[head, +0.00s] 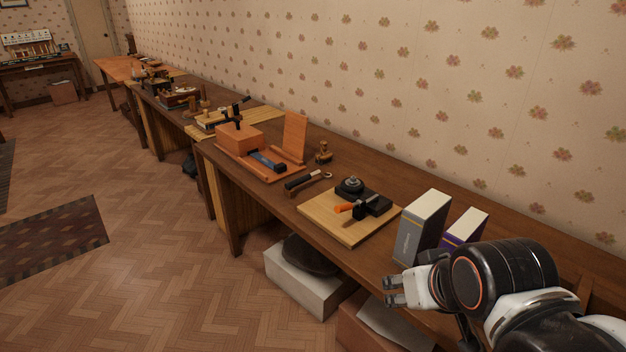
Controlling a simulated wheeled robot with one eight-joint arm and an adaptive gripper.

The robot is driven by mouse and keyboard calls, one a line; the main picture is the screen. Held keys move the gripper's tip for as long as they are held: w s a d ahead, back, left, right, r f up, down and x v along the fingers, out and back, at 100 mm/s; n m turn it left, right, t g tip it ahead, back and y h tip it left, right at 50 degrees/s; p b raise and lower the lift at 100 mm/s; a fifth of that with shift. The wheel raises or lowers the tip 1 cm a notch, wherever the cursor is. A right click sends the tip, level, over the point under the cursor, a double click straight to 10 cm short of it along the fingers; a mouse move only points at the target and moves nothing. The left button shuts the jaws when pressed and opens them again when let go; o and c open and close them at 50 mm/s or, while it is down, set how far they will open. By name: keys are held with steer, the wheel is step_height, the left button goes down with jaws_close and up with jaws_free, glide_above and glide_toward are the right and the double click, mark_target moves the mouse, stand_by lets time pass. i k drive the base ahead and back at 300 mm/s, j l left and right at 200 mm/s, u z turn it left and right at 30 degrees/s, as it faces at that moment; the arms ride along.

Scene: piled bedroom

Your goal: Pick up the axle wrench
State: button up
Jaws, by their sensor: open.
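A tool with a dark handle and a small ring end (304,183) lies on the long brown workbench (283,205), left of a light wooden board (349,236). It looks most like the axle wrench, but it is too small to be sure. An orange-handled tool (344,208) lies on that board beside a black block with a round dark knob (350,186). My gripper (388,291) is at lower right, open and empty, at the bench's front edge below the grey box. It is apart from the tools, which lie farther left and back.
A grey-and-white box (422,228) and a white-and-purple box (465,227) stand upright near my arm. An orange-brown case (237,137) with a raised lid sits farther left. Boxes (298,280) are under the bench. Open floor (170,270) lies left.

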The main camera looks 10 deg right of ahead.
mark_target(292, 184)
steer(key=i+j+z, duration=0.1)
steer(key=i+j, duration=0.6)
steer(key=i, duration=0.2)
steer(key=i+j, duration=0.85)
steer(key=i+u, duration=0.05)
